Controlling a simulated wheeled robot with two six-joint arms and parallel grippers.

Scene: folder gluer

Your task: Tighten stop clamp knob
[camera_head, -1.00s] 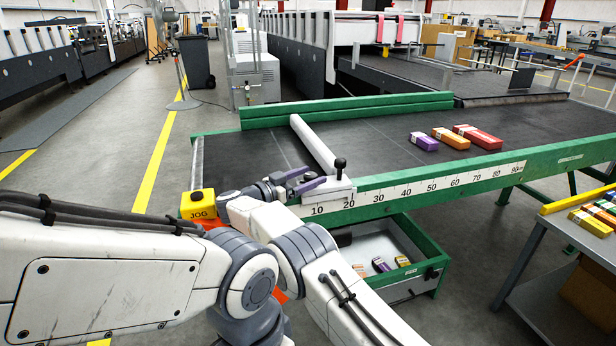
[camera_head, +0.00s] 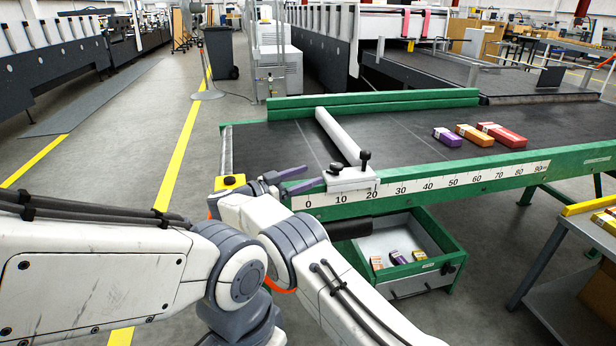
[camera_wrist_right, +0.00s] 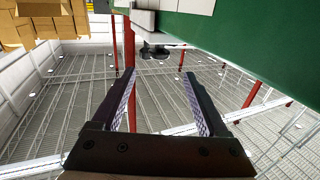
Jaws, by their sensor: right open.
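The stop clamp is a white block (camera_head: 352,180) on the green front rail at the end of a white crossbar, between the 10 and 20 marks. It carries a taller black knob (camera_head: 365,156) and a lower dark knob (camera_head: 335,168). I cannot tell from here how tight either is. My right gripper (camera_head: 312,178), with purple-grey fingers, is open just left of the block. In the right wrist view its open fingers (camera_wrist_right: 158,74) hold nothing; a dark knob (camera_wrist_right: 155,51) under the white block (camera_wrist_right: 144,18) appears beyond the fingertips. My left gripper is out of view.
The green scale rail (camera_head: 450,184) runs right along the dark belt (camera_head: 400,140), where purple, orange and red cartons lie. A yellow-topped box (camera_head: 229,183) stands at the rail's left end. Below is an open green drawer (camera_head: 440,243) with small cartons. A side table is at right.

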